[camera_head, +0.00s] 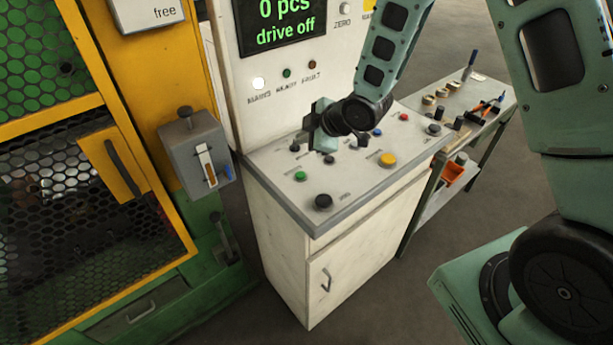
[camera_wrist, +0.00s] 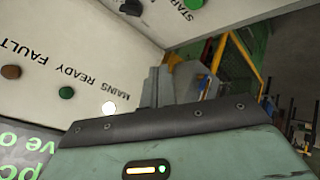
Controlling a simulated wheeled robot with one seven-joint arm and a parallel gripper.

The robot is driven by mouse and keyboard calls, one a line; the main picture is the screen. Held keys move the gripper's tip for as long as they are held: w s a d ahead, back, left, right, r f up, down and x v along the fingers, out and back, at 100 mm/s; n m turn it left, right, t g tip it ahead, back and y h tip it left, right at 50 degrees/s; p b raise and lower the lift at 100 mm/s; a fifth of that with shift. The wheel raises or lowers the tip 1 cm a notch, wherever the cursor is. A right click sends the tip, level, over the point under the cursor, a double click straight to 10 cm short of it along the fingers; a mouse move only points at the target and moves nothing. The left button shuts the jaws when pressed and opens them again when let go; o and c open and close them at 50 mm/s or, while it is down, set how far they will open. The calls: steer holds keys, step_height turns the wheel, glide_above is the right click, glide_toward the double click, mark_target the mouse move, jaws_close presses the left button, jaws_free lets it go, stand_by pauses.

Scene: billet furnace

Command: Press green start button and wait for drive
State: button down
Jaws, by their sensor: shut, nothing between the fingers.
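The green start button (camera_head: 300,176) stands on the sloped top of the white control console (camera_head: 340,215), near its front left. In the wrist view a green button (camera_wrist: 193,3) beside the word START is cut off by the top edge. My gripper (camera_head: 322,144) hangs over the back of the console top, above and behind the green button and apart from it. Its fingers (camera_wrist: 165,85) are shut and empty. The display (camera_head: 284,25) reads "0 pcs" and "drive off".
The white MAINS lamp (camera_head: 258,83) is lit; the READY lamp (camera_head: 286,73) and FAULT lamp (camera_head: 312,65) look dim. A black knob (camera_head: 323,202) and a yellow button (camera_head: 387,160) share the console top. The caged machine (camera_head: 75,150) is left, a tool bench (camera_head: 478,95) right.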

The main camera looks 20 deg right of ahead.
mark_target(304, 176)
steer(key=shift+f, duration=0.1)
step_height(304, 176, down, 9)
steer(key=b, duration=0.6)
steer(key=shift+b, duration=0.4)
stand_by(1.7)
steer(key=shift+f+b, duration=0.25)
steer(key=shift+b, duration=0.25)
steer(key=shift+f+b, duration=0.4)
steer(key=shift+b, duration=0.05)
stand_by(0.4)
stand_by(0.4)
steer(key=shift+r+p, duration=0.55)
steer(key=shift+r, duration=0.3)
steer(key=shift+r, duration=0.1)
steer(key=shift+r+p, duration=1.75)
steer(key=shift+r, duration=0.65)
